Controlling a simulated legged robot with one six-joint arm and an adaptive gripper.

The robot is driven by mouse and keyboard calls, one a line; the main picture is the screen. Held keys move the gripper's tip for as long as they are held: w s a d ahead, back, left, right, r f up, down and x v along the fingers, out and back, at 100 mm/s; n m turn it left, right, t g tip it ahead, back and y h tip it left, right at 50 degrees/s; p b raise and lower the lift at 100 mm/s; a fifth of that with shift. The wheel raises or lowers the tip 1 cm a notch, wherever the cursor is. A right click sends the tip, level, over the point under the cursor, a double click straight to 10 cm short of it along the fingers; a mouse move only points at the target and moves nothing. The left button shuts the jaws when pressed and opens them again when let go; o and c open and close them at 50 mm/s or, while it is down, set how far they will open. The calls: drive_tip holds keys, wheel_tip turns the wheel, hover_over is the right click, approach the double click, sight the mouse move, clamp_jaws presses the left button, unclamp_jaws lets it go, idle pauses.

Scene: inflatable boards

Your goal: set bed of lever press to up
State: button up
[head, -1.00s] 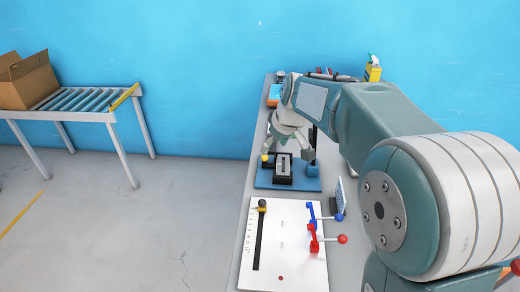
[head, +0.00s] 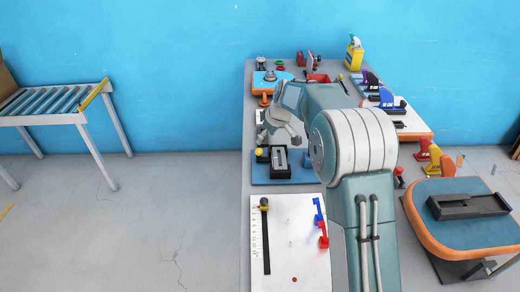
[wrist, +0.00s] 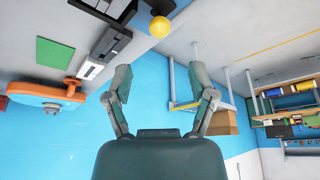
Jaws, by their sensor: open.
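The lever press looks to be the blue-based device (head: 285,180) on the table, with a black and grey bed (head: 279,160) and a yellow ball knob (head: 259,152) at its left. In the wrist view the yellow knob (wrist: 159,27) is at the top, with the bed (wrist: 100,55) to its left. My gripper (head: 268,138) is just behind and above the knob in the head view. In the wrist view my gripper (wrist: 167,85) is open, with nothing between its fingers. My arm hides part of the press's right side.
A white board (head: 285,262) with a slider and red and blue levers lies in front. A blue and orange board (head: 450,240) stands at the right. Small tools and a yellow bottle (head: 354,56) are at the back. A roller conveyor (head: 60,103) is at the left, with open floor between.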

sight(259, 150)
drive_tip(key=x, duration=0.8)
drive_tip(key=shift+a+f, duration=0.15)
drive_tip(key=shift+f, duration=0.2)
clamp_jaws()
